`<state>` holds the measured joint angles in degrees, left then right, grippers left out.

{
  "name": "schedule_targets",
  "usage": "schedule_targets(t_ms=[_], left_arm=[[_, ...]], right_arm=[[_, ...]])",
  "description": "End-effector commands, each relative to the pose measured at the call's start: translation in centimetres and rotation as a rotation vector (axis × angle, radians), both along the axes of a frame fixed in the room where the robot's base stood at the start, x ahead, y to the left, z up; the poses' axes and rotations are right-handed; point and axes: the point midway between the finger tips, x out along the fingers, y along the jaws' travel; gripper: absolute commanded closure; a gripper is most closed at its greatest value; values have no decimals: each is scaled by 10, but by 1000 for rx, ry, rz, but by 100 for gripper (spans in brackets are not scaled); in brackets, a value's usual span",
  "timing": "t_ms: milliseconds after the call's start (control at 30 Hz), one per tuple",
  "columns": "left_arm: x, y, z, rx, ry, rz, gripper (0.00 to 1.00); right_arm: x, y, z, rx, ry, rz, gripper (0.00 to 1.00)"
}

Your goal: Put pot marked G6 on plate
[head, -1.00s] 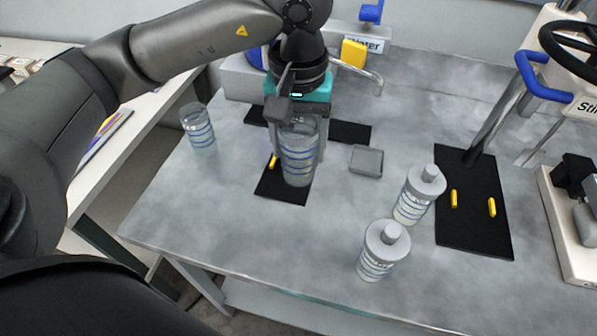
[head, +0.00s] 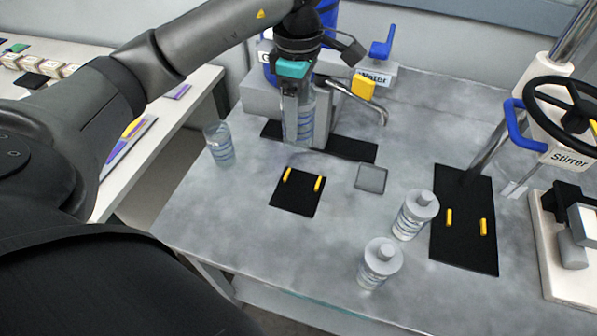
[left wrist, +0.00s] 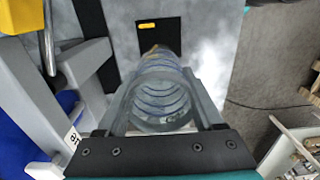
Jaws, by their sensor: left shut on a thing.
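My left gripper (head: 299,128) is shut on a clear pot with blue rings (head: 306,116), upright at the back near the tap. In the left wrist view the fingers grip this pot (left wrist: 162,100) from both sides. I cannot read a G6 mark on it. Another clear ringed pot (head: 219,145) stands open at the table's left edge. Two lidded bottles (head: 413,215) (head: 379,263) stand at the front right. A small flat grey square (head: 371,178) lies mid-table; I cannot tell whether it is the plate. My right gripper is out of view.
A small black mat with two yellow pegs (head: 298,198) lies empty. A longer black mat (head: 348,148) lies near the tap (head: 368,104). A black mat with yellow pegs (head: 467,245) lies before the stirrer (head: 567,155). The front left of the table (head: 230,220) is clear.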

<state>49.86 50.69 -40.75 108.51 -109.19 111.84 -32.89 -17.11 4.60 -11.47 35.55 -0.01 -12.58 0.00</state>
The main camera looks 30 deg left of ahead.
Motion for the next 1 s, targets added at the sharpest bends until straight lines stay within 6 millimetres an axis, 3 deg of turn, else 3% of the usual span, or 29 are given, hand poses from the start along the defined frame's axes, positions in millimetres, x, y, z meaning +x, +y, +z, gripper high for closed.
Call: schedule_targets(t_ms=[33,200,400,1000], left_arm=[[-2,0,-16,0,8,1,92],[-2,-1,-62,-1,7,-1,92],[-1,-1,-107,-1,4,-3,92],[0,-1,-166,-1,-2,-4,92]], right_arm=[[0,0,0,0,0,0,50],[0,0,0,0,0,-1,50],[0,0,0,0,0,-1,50],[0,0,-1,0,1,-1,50]])
